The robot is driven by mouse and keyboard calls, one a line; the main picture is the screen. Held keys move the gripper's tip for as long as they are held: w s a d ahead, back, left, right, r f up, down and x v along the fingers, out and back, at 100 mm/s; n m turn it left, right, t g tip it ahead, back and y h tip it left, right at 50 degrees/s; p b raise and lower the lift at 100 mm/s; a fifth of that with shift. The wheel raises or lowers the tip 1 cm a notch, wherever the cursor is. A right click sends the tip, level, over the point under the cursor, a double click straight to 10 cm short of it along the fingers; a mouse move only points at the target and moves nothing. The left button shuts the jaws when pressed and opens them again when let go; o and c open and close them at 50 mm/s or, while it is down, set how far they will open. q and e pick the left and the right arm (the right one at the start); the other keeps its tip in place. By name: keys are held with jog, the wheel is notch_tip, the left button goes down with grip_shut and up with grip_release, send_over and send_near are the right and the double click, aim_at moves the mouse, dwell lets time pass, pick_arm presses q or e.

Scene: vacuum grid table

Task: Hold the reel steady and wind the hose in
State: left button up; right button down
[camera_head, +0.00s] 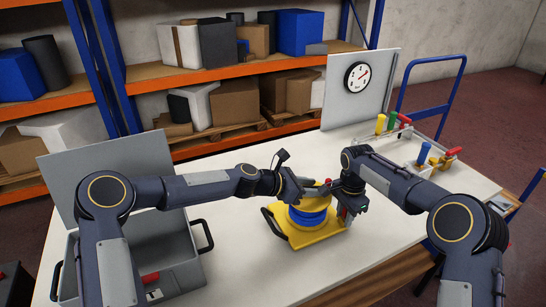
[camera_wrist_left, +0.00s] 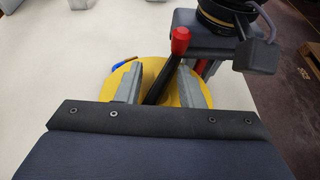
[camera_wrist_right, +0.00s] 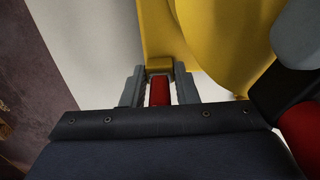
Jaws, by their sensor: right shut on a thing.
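The yellow reel (camera_head: 296,236) stands on the table with blue hose (camera_head: 312,217) wound on its drum. The blue hose also shows past the reel's rim in the left wrist view (camera_wrist_left: 123,63). My right gripper (camera_head: 346,208) is shut on the red grip (camera_wrist_right: 160,92) at the reel's side. My left gripper (camera_wrist_left: 160,88) is over the reel's top. Its fingers stand apart on either side of the dark crank arm (camera_wrist_left: 160,84), which ends in a red knob (camera_wrist_left: 180,38). My grippers partly hide the crank in the head view.
An open grey case (camera_head: 180,270) is at the left. A panel with a round gauge (camera_head: 357,77) stands at the back. A rack with coloured handles (camera_head: 400,135) is at the right. The white table (camera_head: 240,225) is bare between case and reel.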

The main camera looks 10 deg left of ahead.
pick_arm(q)
jog(key=shift+s+a+r+n+t, duration=0.1)
jog(key=shift+s+a+n+t, duration=0.05)
jog(key=shift+a+n+t, duration=0.2)
jog(key=v, duration=1.1)
jog(key=w+a+m+g+h, duration=0.2)
jog(key=w+m+g, duration=0.1)
jog(key=w, duration=0.9)
jog(key=shift+a+r+g, duration=0.15)
jog(key=shift+a+g, duration=0.25)
jog(key=shift+g, duration=0.15)
jog(key=shift+w, duration=0.1)
